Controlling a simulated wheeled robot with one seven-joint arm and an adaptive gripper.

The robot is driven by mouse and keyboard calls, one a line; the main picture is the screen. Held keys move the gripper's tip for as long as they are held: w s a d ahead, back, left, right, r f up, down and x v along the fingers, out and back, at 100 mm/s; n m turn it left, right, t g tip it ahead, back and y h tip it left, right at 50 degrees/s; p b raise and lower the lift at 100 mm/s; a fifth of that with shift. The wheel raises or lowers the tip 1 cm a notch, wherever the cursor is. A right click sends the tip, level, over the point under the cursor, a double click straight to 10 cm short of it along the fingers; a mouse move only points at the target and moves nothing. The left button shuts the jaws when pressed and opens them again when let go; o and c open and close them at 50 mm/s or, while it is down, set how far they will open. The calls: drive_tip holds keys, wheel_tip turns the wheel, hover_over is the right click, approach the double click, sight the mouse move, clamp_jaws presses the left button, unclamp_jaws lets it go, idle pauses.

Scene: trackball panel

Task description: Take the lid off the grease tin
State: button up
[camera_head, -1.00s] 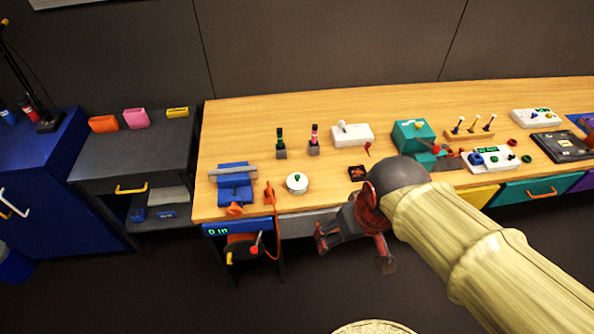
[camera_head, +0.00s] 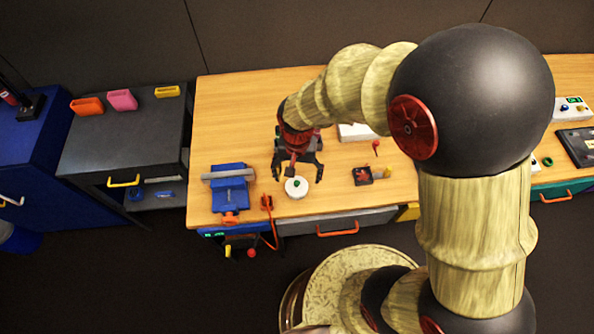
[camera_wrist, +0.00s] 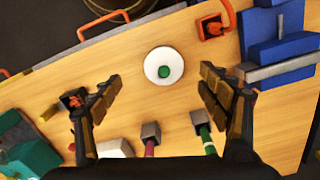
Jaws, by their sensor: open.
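The grease tin (camera_head: 296,193) is a small round white tin near the front edge of the wooden bench. Its white lid (camera_wrist: 155,67) has a green knob (camera_wrist: 163,71) at the centre and sits on the tin. My gripper (camera_head: 297,178) is over the bench just behind and above the tin, fingers pointing down. In the wrist view my gripper (camera_wrist: 160,90) is open and empty, with the tin lying between and beyond the fingertips, apart from both. The tin's sides are mostly hidden from above.
A blue vise (camera_head: 230,190) stands left of the tin, with an orange hooked cable (camera_head: 267,202) between them. A small black tray (camera_head: 362,176) lies to the right. Two upright tools, one pink-handled (camera_wrist: 150,140) and one green-handled (camera_wrist: 205,135), stand near my gripper.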

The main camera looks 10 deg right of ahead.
sight(297, 182)
drive_tip(key=shift+w+a+r+m, duration=0.1)
drive_tip(key=shift+w+m, duration=0.05)
drive_tip(key=shift+m, duration=0.25)
drive_tip(key=f, duration=0.2)
drive_tip(key=f+b, duration=0.1)
drive_tip(key=f, duration=0.2)
drive_tip(key=w+f+b, duration=0.1)
drive_tip(key=f, duration=0.2)
drive_tip(key=shift+r, duration=0.1)
drive_tip(key=c, duration=0.3)
drive_tip(key=c, duration=0.7)
